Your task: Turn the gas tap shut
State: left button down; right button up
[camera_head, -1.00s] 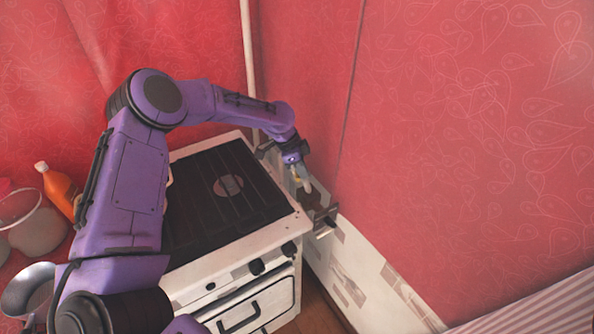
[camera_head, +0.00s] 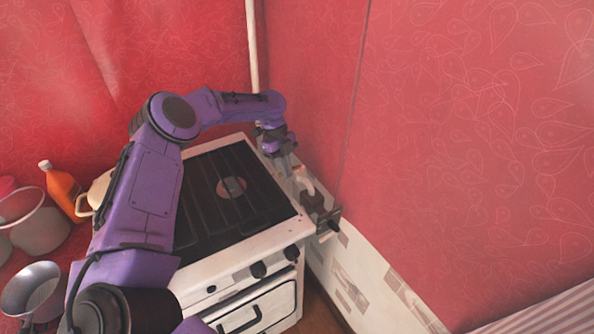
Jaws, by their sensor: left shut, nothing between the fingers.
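The gas tap is small and hard to make out. A pale curved piece (camera_head: 304,181), which may be its lever or pipe, shows at the right edge of the stove against the wall. My left gripper (camera_head: 288,174) is shut and empty, pointing down just left of this piece. I cannot tell whether they touch. The white stove (camera_head: 205,292) with a dark top stands below and left of the gripper. My right gripper is out of view.
A dark bracket-like fixture (camera_head: 324,218) sticks out from the wall by the stove's right corner. A white vertical pipe (camera_head: 252,50) runs up the corner. An orange bottle (camera_head: 62,191), a pot (camera_head: 38,226) and a metal funnel-like vessel (camera_head: 35,290) stand left.

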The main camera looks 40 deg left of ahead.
pick_arm(q)
jog(key=shift+a, duration=0.55)
dwell(0.4)
